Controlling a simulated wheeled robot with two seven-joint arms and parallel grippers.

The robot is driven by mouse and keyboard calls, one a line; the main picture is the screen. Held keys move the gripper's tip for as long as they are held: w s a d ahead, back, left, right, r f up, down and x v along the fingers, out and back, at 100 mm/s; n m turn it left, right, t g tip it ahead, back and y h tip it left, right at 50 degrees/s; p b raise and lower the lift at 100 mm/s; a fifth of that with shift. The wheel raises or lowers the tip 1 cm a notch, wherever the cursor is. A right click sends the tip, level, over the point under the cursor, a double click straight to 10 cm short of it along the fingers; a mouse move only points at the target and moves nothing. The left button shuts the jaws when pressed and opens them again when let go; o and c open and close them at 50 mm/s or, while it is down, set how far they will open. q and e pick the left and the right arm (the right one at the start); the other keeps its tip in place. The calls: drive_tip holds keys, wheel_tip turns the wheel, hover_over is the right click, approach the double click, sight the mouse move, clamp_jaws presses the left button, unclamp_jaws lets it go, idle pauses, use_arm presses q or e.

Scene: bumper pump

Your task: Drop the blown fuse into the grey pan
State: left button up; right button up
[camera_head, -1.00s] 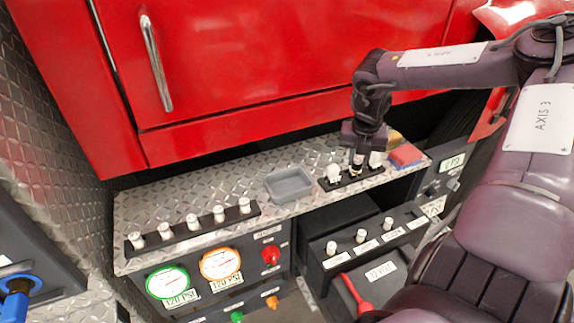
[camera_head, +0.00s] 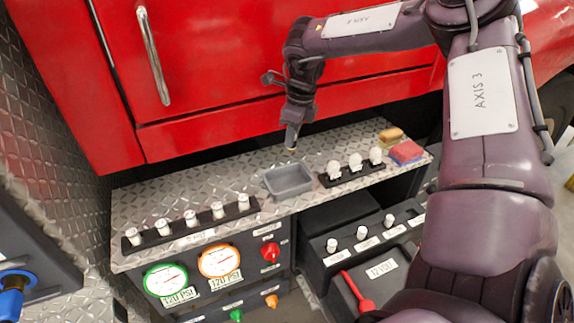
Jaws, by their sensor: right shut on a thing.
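The grey pan (camera_head: 289,184) sits on the diamond-plate shelf, left of a short black rack (camera_head: 347,179). My right gripper (camera_head: 291,143) points down just above the pan's back edge in the picture. It is shut on a small pale-tipped thing (camera_head: 291,150), seemingly the fuse, mostly hidden by the fingers. The held thing is apart from the pan, which looks empty. Three white pieces stand in the short rack. My left gripper is not in view.
A long black rack (camera_head: 150,241) with several white fuses stands at the shelf's left front. A red-and-blue block (camera_head: 406,152) and a tan block (camera_head: 391,135) lie at the right end. A red cabinet (camera_head: 240,60) rises behind the shelf (camera_head: 200,180).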

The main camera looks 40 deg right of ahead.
wheel_tip(320, 180, down, 5)
drive_tip(key=b, duration=0.3)
drive_tip(key=o, duration=1)
drive_tip(key=shift+o, duration=0.2)
wheel_tip(320, 180, up, 8)
drive_tip(key=s, duration=0.1)
drive_tip(key=shift+d+b, duration=0.3)
drive_tip(key=shift+b, duration=0.15)
drive_tip(key=shift+f, duration=0.2)
